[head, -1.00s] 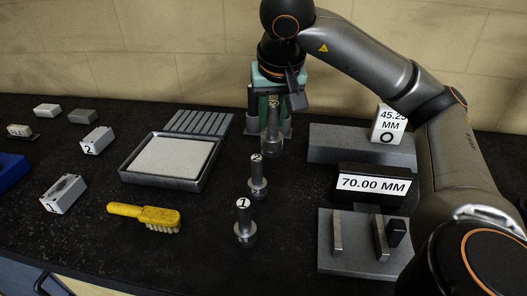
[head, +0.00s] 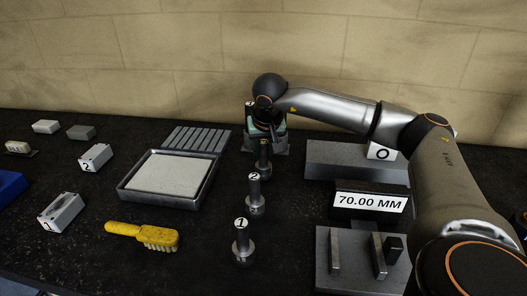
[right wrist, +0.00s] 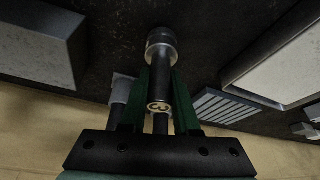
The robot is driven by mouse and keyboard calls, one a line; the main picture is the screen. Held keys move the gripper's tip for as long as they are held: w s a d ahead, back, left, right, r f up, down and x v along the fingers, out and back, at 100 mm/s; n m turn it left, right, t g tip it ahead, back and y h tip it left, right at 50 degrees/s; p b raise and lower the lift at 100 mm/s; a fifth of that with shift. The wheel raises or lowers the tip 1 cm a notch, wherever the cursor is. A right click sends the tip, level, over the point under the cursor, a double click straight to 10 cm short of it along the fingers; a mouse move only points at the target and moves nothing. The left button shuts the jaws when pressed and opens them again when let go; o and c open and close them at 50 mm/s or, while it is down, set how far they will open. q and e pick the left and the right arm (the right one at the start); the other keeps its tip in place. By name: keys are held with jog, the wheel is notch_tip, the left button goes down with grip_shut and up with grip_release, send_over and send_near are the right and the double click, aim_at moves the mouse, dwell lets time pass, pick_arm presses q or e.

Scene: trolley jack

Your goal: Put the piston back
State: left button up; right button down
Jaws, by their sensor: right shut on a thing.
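My right gripper (head: 264,128) is at the back centre of the bench, shut on the dark piston marked 3 (head: 263,160). In the right wrist view, the green fingers (right wrist: 160,88) lie on both sides of its stem (right wrist: 158,88), and its round metal end (right wrist: 161,48) points away from the gripper. I cannot tell whether that end touches the bench. Piston 2 (head: 254,195) and piston 1 (head: 241,246) stand upright in front of it in a row. A grey stand (head: 282,146) behind the gripper is mostly hidden. My left gripper is not in view.
A shallow tray with a pale pad (head: 126,188) and a ribbed plate (head: 190,138) lie left of the pistons, with a yellow brush (head: 142,235) in front. A grey block (head: 320,157), a 70.00 MM display (head: 370,203) and a plate with bars (head: 350,270) stand right.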

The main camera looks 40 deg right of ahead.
jog(key=shift+f, duration=0.15)
jog(key=shift+f, duration=0.15)
jog(key=c, duration=0.7)
grip_release()
jog(key=shift+o, duration=0.2)
jog(key=shift+s+a+r, duration=0.1)
jog(key=shift+a+r, duration=0.05)
jog(key=shift+r, duration=0.35)
jog(key=v, duration=1.1)
jog(key=shift+s, duration=0.15)
jog(key=shift+a+r, duration=0.1)
